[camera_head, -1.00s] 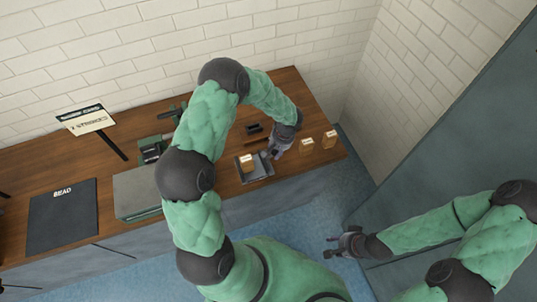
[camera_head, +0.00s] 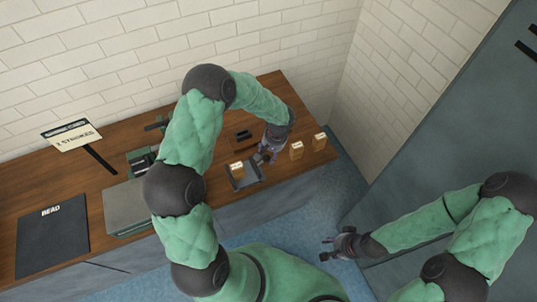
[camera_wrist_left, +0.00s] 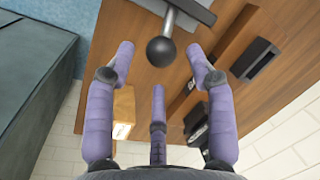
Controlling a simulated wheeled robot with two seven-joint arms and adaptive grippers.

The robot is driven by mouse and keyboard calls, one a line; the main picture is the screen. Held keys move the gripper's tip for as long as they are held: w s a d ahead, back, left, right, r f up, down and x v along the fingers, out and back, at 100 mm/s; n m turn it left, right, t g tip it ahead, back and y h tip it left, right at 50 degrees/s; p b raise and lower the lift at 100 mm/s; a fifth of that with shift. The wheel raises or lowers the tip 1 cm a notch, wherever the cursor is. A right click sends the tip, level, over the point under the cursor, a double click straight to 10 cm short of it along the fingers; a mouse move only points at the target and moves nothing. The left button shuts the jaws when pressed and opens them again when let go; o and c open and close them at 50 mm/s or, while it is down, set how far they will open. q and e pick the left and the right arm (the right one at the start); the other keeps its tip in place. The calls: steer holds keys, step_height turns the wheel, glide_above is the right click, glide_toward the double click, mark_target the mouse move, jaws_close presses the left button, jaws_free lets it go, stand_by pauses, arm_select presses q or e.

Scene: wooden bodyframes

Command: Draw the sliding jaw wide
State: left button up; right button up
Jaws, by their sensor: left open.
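A small dark grey fixture (camera_head: 250,181) holds a wooden block (camera_head: 237,171) near the front edge of the bench. I cannot make out a separate sliding jaw in the head view. In the left wrist view, a black ball knob (camera_wrist_left: 161,52) on a short rod sticks out from a grey part (camera_wrist_left: 192,8). My left gripper (camera_head: 263,156) is at the right side of the fixture, pointing down. In the left wrist view its three purple fingers (camera_wrist_left: 160,62) are spread around the knob, with gaps visible. My right gripper (camera_head: 327,248) is off the bench, its fingers apart and empty.
Two wooden blocks stand to the right, one nearer (camera_head: 296,150) and one at the bench's right end (camera_head: 319,142). A small black holder (camera_head: 243,135) lies behind my left gripper. A grey-green box (camera_head: 128,207), a dark mat (camera_head: 52,237) and a sign (camera_head: 72,136) are left.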

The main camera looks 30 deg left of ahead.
arm_select(q)
step_height(320, 180, up, 10)
steer(key=d, duration=0.2)
steer(key=shift+w, duration=0.3)
steer(key=shift+f, duration=0.1)
